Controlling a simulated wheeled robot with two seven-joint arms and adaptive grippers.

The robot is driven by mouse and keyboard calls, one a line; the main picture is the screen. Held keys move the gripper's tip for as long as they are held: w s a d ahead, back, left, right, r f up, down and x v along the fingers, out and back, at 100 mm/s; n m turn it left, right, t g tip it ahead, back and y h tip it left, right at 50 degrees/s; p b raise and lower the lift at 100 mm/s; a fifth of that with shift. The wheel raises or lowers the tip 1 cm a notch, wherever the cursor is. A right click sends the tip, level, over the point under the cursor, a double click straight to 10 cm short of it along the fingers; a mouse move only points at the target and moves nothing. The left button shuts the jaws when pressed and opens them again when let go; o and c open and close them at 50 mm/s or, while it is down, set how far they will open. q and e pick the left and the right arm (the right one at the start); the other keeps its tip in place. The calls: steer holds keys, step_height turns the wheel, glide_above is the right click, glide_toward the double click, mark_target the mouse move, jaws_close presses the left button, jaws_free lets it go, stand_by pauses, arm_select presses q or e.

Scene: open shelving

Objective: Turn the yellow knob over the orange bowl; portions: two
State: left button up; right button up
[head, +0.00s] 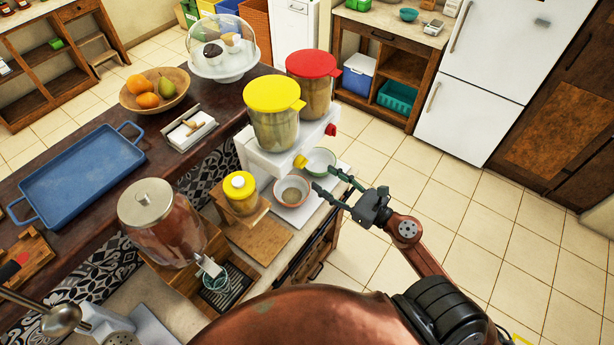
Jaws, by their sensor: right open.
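A white dispenser (257,160) on the counter carries a clear container with a yellow lid (271,94) and one with a red lid (312,64). The yellow knob (300,161) sticks out at its front, and a red knob (330,131) sits farther back. The orange bowl (292,204) stands below the yellow knob, with some brownish content inside. A green-rimmed white bowl (319,163) stands behind it. My right gripper (325,178) is open and empty, its fingertips to the right of the yellow knob, close to both bowls. I cannot tell whether they touch anything. My left gripper is out of view.
A yellow-capped jar (241,190) and a large glass drink dispenser (160,219) stand left of the bowls. A blue tray (82,176), fruit bowl (156,90) and domed cake stand (223,50) are farther left and back. Tiled floor at right is clear.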

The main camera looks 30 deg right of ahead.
mark_target(305, 165)
steer(key=shift+n, duration=0.8)
steer(key=p+x, duration=0.1)
steer(key=x, duration=0.1)
steer(key=p+x, duration=0.1)
steer(key=x, duration=0.1)
steer(key=p+x, duration=0.1)
steer(key=x, duration=0.1)
steer(key=shift+w+r, duration=0.25)
steer(key=shift+w, duration=0.05)
steer(key=shift+w+a+f, duration=0.15)
steer(key=shift+w+a, duration=0.15)
steer(key=shift+w, duration=0.35)
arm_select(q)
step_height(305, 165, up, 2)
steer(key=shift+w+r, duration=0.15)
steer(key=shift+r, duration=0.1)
arm_select(e)
steer(key=shift+c, duration=0.2)
steer(key=c, duration=1.1)
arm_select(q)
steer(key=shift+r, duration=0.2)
